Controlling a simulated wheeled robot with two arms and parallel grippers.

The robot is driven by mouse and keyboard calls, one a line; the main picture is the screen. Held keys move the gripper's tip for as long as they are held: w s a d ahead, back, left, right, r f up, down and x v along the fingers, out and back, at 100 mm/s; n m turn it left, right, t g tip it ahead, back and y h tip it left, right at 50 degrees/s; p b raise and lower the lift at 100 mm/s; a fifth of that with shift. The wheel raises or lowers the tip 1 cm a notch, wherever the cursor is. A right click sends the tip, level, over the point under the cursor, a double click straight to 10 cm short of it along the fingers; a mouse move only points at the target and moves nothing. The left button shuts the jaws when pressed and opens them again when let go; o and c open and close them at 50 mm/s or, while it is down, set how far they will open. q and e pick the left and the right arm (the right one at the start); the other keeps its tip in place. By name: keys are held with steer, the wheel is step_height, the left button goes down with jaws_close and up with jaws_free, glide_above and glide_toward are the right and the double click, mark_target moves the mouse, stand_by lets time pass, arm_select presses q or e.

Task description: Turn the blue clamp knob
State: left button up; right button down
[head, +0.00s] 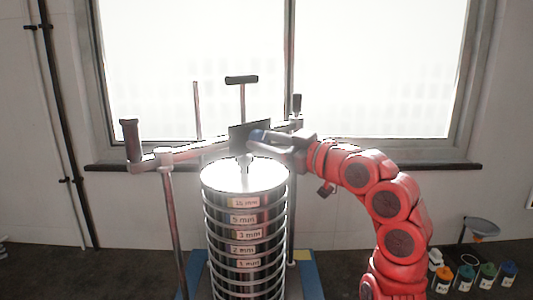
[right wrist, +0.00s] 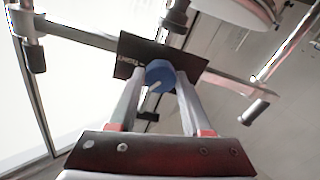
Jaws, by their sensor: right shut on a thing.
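The blue clamp knob (head: 256,136) sits in front of a dark plate (head: 240,131) on the crossbar above the sieve stack. It also shows in the right wrist view (right wrist: 159,73), with a white mark on its face. My right gripper (head: 262,142) reaches in from the right and is shut on the knob, with one finger on each side of it (right wrist: 161,82). The dark plate carries small lettering, too small to read for sure. My left gripper is not in view.
The stack of labelled sieves (head: 245,219) stands below the crossbar, between upright posts (head: 172,220). Black handles (head: 130,140) stick up at the bar's ends. A T-handle (head: 242,80) rises behind the plate. Several coloured jars (head: 465,277) stand on the floor at right.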

steer(key=m, duration=0.3)
steer(key=shift+f, duration=0.1)
steer(key=m, duration=0.2)
steer(key=shift+m+p, duration=0.3)
steer(key=shift+m, duration=0.1)
steer(key=m+p, duration=0.1)
steer(key=m, duration=0.2)
steer(key=shift+m+t+p, duration=0.3)
steer(key=shift+p, duration=0.05)
steer(key=shift+m+p, duration=0.8)
steer(key=shift+m, duration=0.8)
steer(key=shift+c, duration=1.7)
jaws_free()
steer(key=shift+a, duration=0.1)
